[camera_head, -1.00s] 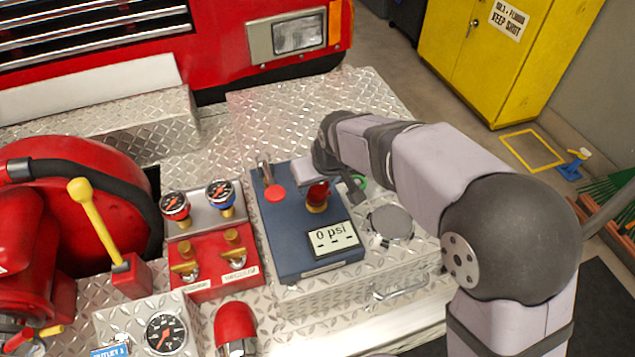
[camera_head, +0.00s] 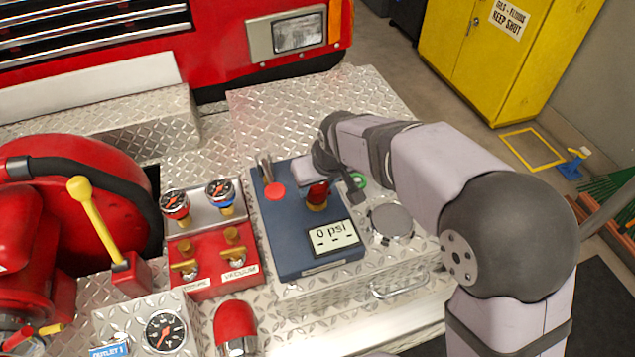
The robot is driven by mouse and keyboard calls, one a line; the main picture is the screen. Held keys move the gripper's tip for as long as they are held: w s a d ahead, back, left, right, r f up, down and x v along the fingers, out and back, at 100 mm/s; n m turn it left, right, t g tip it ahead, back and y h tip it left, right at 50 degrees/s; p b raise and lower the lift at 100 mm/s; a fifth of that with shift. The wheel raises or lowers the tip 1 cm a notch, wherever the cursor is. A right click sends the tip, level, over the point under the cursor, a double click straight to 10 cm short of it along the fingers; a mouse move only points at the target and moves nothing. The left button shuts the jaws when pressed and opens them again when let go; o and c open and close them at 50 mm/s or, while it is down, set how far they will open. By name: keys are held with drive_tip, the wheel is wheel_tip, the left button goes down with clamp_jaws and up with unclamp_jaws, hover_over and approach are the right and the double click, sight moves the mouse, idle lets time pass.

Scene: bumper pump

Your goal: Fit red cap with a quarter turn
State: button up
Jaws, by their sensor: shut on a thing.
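The red cap (camera_head: 317,192) sits at a brass fitting (camera_head: 317,206) on the blue panel (camera_head: 292,238). My gripper (camera_head: 322,184) reaches in from the right and is shut on the cap. The gripper body and a dark finger hide part of the cap, so how far it is seated or turned cannot be told. The panel's display (camera_head: 333,237) reads 0 psi.
Left of the panel are two gauges (camera_head: 175,204) above a red valve block (camera_head: 213,262). A round grey disc (camera_head: 391,221) lies right of the panel. A red dome (camera_head: 235,322) stands in front. A yellow-handled lever (camera_head: 92,215) is further left. Bare tread plate (camera_head: 290,115) lies behind.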

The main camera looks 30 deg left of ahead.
drive_tip(key=shift+r+m, duration=0.1)
drive_tip(key=shift+m, duration=0.4)
drive_tip(key=shift+f+m+t+h, duration=0.2)
drive_tip(key=shift+m+t+h, duration=0.2)
drive_tip(key=shift+m, duration=0.6)
drive_tip(key=shift+r+m+h+b, duration=0.15)
drive_tip(key=shift+m+h+b, duration=0.35)
drive_tip(key=shift+m, duration=0.6)
drive_tip(key=m+b, duration=0.1)
drive_tip(key=m, duration=0.1)
drive_tip(key=shift+m+t+h+b, duration=0.3)
drive_tip(key=shift+t+h, duration=0.1)
drive_tip(key=shift+w+m+h, duration=0.1)
drive_tip(key=shift+m+h, duration=0.3)
drive_tip(key=shift+m, duration=0.9)
